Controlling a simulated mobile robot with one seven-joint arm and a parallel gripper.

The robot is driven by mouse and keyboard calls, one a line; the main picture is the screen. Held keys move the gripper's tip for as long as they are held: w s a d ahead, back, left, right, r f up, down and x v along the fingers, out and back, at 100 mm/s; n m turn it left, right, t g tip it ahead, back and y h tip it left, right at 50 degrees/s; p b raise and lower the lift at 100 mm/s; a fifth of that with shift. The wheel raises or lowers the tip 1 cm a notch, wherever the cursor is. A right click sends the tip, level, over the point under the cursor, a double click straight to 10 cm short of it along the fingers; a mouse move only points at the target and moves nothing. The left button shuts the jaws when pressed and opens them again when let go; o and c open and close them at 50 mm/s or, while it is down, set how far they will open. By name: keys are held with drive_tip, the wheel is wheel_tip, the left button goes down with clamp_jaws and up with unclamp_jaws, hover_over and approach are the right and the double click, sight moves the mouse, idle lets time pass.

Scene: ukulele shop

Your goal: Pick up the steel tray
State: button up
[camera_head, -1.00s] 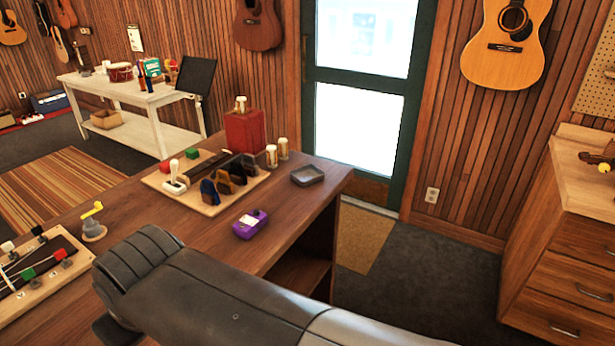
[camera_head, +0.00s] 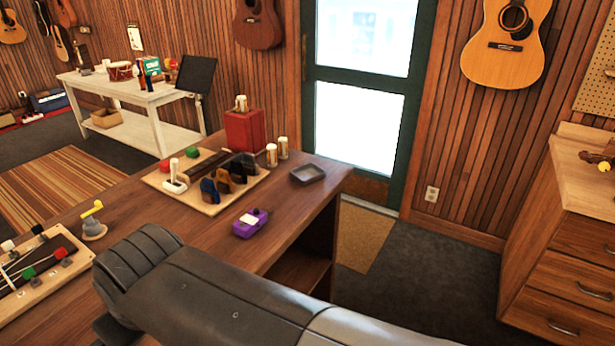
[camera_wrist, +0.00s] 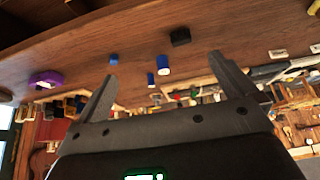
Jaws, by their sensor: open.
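The steel tray (camera_head: 307,174) is a small, shallow grey dish with rounded corners. It lies flat and looks empty near the right end of the wooden counter (camera_head: 225,235) in the head view. I cannot make it out surely in the wrist view. My gripper (camera_wrist: 162,67) shows in the wrist view with its two fingers spread and nothing between them. In the head view my arm hides the fingers. The arm reaches across the front of the counter, apart from the tray.
A purple pedal (camera_head: 250,223) sits on the counter between my arm and the tray. Left of the tray are small bottles (camera_head: 272,155), a red box (camera_head: 244,131) and a wooden board (camera_head: 210,200) with several items. A door (camera_head: 365,90) stands behind the counter's right end.

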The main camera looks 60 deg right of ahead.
drive_tip(key=w+d+r+m+g+h, duration=0.1)
drive_tip(key=w+d+r, duration=0.2)
drive_tip(key=w+d, duration=0.65)
drive_tip(key=w+d+r+g+h, duration=0.1)
drive_tip(key=w+d+r, duration=0.3)
drive_tip(key=w+d, duration=0.5)
drive_tip(key=m, duration=0.3)
hover_over(306, 175)
drive_tip(key=s+a, duration=0.2)
drive_tip(key=s, duration=0.2)
drive_tip(key=shift+t, duration=0.3)
wheel_tip(306, 175, down, 16)
drive_tip(key=shift+w+d+r, duration=0.1)
drive_tip(key=shift+d+r, duration=0.05)
drive_tip(key=shift+w+x, duration=0.15)
drive_tip(key=shift+x, duration=1.25)
drive_tip(key=shift+w+x, duration=0.1)
drive_tip(key=shift+x, duration=1.25)
drive_tip(key=shift+d+r, duration=0.15)
drive_tip(key=shift+r, duration=0.05)
